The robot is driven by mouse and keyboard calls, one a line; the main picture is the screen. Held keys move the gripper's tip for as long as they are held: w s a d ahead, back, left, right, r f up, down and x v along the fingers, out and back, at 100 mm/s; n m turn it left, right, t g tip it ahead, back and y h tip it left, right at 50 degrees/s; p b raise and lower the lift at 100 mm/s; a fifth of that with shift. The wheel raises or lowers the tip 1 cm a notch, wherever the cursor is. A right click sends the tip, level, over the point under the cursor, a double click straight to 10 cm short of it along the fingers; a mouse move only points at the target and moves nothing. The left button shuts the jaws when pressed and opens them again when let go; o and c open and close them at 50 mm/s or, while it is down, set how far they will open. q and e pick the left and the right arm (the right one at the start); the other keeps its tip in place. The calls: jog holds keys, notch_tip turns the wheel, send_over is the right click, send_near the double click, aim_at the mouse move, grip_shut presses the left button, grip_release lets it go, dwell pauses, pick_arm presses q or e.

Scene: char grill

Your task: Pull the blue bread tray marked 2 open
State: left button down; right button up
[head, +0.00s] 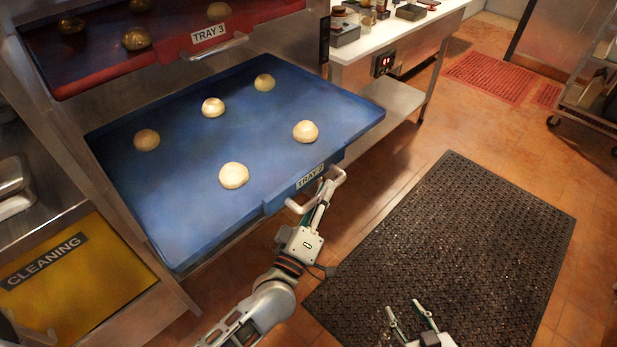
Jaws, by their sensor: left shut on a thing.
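The blue tray (200,195), labelled TRAY 2 on its front edge, slopes in the rack with several round pale buns on it and stands well out toward me. Its white handle (292,207) sits below the label at the front. My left gripper (325,187) is shut on this handle, its fingers partly hiding it. My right gripper (412,312) is open and empty over the black floor mat at the bottom of the view.
A red tray (160,52) labelled TRAY 3 sits above the blue one. A yellow panel (75,285) marked CLEANING is at lower left. A white counter (400,28) stands behind. The black mat (450,230) and tiled floor at right are clear.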

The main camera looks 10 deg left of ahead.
pick_arm(q)
jog(key=shift+s+d, duration=0.8)
jog(key=shift+d, duration=0.2)
jog(key=c, duration=2)
grip_release()
jog(key=shift+c, duration=0.2)
jog(key=v, duration=1.2)
jog(key=shift+f, duration=0.15)
